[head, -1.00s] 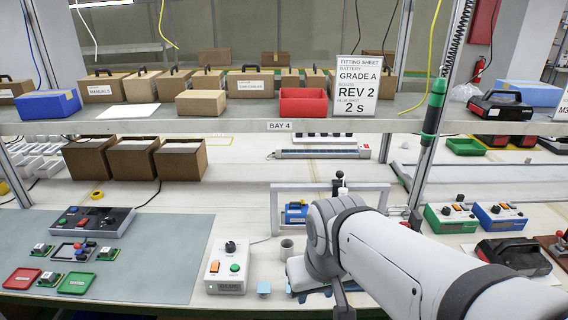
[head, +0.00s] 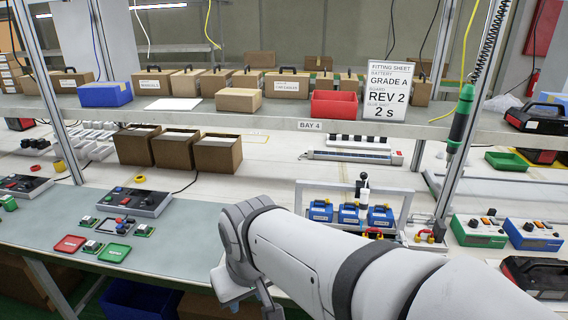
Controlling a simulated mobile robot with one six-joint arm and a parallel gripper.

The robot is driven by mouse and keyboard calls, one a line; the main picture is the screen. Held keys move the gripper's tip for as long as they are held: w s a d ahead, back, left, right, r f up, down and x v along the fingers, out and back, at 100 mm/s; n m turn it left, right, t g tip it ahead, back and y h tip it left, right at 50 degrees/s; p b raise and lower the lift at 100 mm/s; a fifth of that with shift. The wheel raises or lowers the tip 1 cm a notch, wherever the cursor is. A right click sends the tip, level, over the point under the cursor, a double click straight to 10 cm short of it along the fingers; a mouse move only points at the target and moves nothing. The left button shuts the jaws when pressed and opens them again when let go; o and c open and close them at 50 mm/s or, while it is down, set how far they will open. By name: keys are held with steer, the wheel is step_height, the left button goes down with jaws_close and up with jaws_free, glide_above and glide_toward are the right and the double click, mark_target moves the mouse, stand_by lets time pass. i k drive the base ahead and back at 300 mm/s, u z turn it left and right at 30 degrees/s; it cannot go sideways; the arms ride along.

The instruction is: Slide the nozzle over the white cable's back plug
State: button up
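My gripper (head: 248,300) hangs at the front edge of the bench, at the bottom of the head view. My forearm and wrist hide most of it, and its finger gap is not clear. I cannot make out a nozzle or a white cable's back plug for certain. A white rack (head: 392,191) stands right of my wrist with three blue blocks (head: 349,213) in it. A white upright piece with a black top (head: 364,190) stands at this rack. Red and yellow connector-like parts (head: 432,236) lie at its right. My gripper is apart from all of these.
A blue-grey mat (head: 180,222) at left carries a control box (head: 135,201), small trays and green boards. A shelf (head: 255,119) with boxes and a red bin (head: 334,104) crosses above the bench. A green tool (head: 461,118) hangs right. My arm blocks the front middle.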

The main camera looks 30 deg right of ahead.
mark_target(362, 200)
steer(key=u, duration=0.1)
steer(key=k, duration=1.35)
steer(key=z, duration=1.3)
steer(key=i, duration=1.7)
steer(key=z, duration=0.05)
